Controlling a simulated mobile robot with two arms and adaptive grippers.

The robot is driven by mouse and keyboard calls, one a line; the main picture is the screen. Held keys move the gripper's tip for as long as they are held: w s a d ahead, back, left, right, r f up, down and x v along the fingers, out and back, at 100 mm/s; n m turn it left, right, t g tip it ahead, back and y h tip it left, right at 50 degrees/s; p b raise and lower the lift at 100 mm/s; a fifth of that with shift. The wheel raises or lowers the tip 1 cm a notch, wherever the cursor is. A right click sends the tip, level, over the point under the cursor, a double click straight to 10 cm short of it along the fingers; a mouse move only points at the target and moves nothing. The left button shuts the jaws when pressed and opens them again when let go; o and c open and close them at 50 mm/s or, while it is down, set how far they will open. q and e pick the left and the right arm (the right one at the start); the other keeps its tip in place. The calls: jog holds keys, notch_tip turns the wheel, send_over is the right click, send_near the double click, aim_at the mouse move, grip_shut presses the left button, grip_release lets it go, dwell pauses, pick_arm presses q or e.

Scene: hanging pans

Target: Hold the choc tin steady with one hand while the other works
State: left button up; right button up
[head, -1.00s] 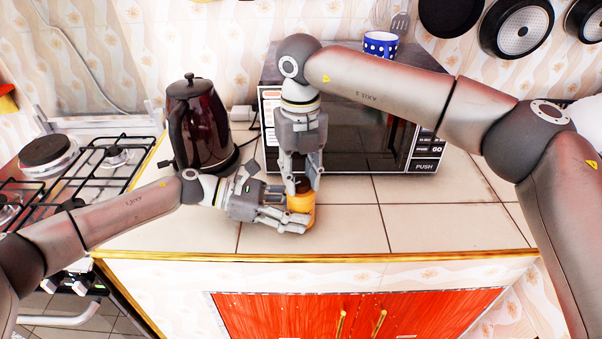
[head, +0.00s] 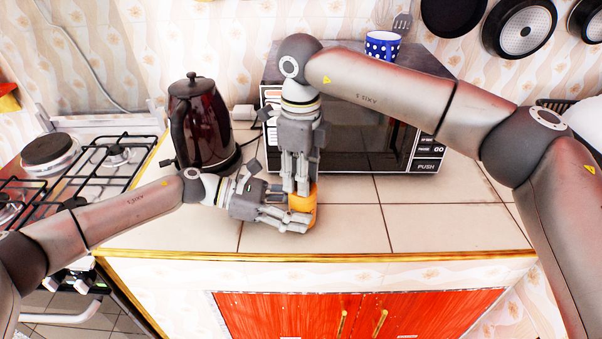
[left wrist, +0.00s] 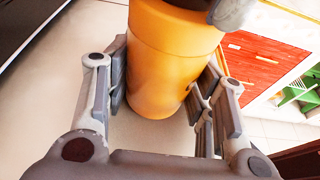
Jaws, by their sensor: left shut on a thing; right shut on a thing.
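The choc tin (head: 304,203) is an orange cylinder standing upright on the tiled counter. In the left wrist view the tin (left wrist: 165,65) fills the middle, with a dark lid edge (left wrist: 190,4) at the top. My left gripper (head: 290,212) comes from the left and is shut around the tin's body, a finger on each side. My right gripper (head: 298,190) points down from above and is shut on the lid at the tin's top. Its fingers hide most of the lid in the head view. A grey finger of it shows at the left wrist view's top edge.
A microwave (head: 365,150) stands close behind the tin, with a blue dotted cup (head: 382,45) on top. A dark red kettle (head: 203,130) and a gas stove (head: 100,165) are to the left. The counter (head: 420,225) is clear to the right.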

jog(key=shift+n, duration=0.5)
jog(key=o, duration=1)
jog(key=shift+r, duration=0.1)
notch_tip(320, 180, up, 12)
jog(key=shift+f, duration=0.1)
